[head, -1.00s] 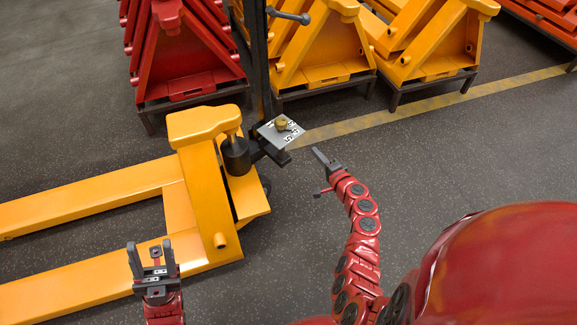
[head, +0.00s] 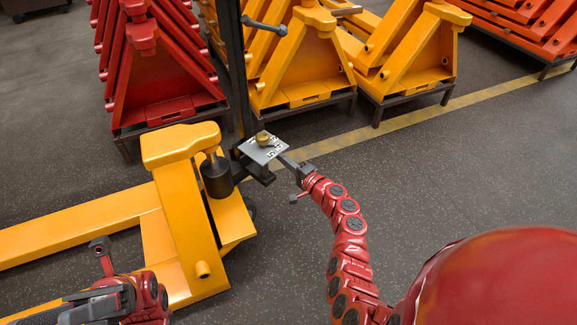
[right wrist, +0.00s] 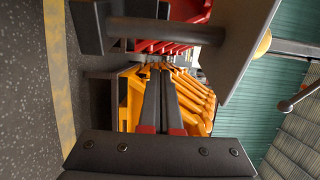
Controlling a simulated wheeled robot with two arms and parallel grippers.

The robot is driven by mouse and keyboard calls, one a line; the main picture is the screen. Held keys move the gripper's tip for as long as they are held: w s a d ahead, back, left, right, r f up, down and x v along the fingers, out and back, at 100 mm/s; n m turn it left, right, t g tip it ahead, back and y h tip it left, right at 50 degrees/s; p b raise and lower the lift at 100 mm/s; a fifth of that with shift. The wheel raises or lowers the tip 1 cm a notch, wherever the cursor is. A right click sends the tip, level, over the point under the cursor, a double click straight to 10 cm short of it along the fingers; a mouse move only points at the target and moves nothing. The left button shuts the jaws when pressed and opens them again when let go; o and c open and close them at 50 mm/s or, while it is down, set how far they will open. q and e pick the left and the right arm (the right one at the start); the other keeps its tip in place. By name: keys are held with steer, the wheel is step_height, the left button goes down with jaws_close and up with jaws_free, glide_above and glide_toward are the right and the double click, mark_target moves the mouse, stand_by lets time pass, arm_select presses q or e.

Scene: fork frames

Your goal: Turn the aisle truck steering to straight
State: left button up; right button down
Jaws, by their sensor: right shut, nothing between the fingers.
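The yellow aisle truck (head: 183,223) stands at the left of the head view, its forks pointing left. Its dark steering head carries a tilted grey plate (head: 252,151) with black-and-white marks and a brass knob (head: 263,138). In the right wrist view the plate (right wrist: 238,50) fills the upper right, beside a dark bar (right wrist: 165,31). My right gripper (head: 291,166) is shut and empty, close by the plate's right side; whether it touches is unclear. Its fingers (right wrist: 161,100) lie together in the wrist view. My left gripper (head: 62,308) is low at the left, turned sideways above the fork.
A dark upright mast (head: 235,70) with a side lever (head: 265,24) rises behind the steering head. Red truck frames (head: 165,80) and yellow ones (head: 300,70) stand on low dark stands behind. A yellow floor line (head: 400,125) crosses the floor. Floor to the right is clear.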

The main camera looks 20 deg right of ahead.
mark_target(273, 174)
steer(key=shift+w+a+f+b, duration=0.15)
steer(key=shift+a+b, duration=0.55)
steer(key=shift+a, duration=1.1)
arm_select(q)
steer(key=s+a+r+m+t+y, duration=0.2)
steer(key=s+a+m+t+y, duration=0.2)
steer(key=s+m+t+y, duration=0.2)
steer(key=shift+s+a+r+t+y, duration=0.15)
steer(key=shift+s+a+t+y, duration=0.2)
steer(key=shift+y, duration=0.35)
steer(key=shift+d, duration=0.15)
